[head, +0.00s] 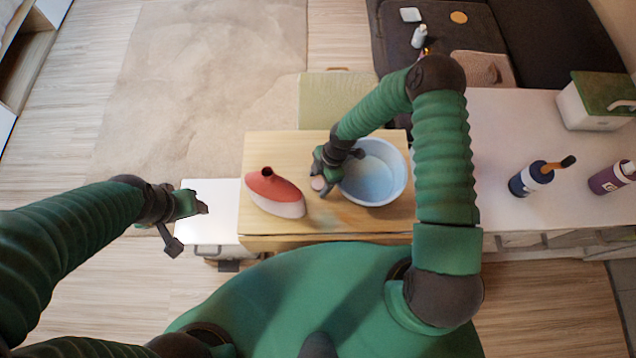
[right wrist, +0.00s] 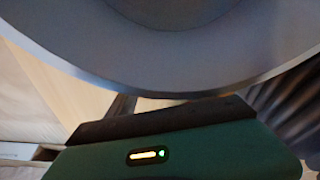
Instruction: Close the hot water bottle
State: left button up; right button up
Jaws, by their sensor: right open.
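The hot water bottle (head: 275,194), red on top and whitish below, lies on the wooden table top. A dark round opening shows at its neck. A small round pinkish piece (head: 318,183), perhaps the cap, lies on the table between the bottle and the bowl. My right gripper (head: 323,172) is open, right beside this piece and left of the bowl; whether it touches the piece I cannot tell. My left gripper (head: 187,228) is open and empty, left of the table over a white surface. The right wrist view shows neither bottle nor small piece.
A light blue bowl (head: 393,160) stands right of my right gripper, under my arm. Its rim fills the upper right wrist view (right wrist: 180,92). A white counter (head: 500,130) at right holds a blue bottle (head: 525,182), a purple bottle (head: 606,180) and a green-lidded box (head: 590,105).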

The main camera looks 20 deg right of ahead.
aim_at(319, 183)
jog(key=shift+a, duration=0.1)
jog(key=shift+c, duration=0.4)
grip_shut()
jog(key=shift+r, duration=0.1)
notch_tip(319, 183, up, 10)
jog(key=shift+p, duration=0.3)
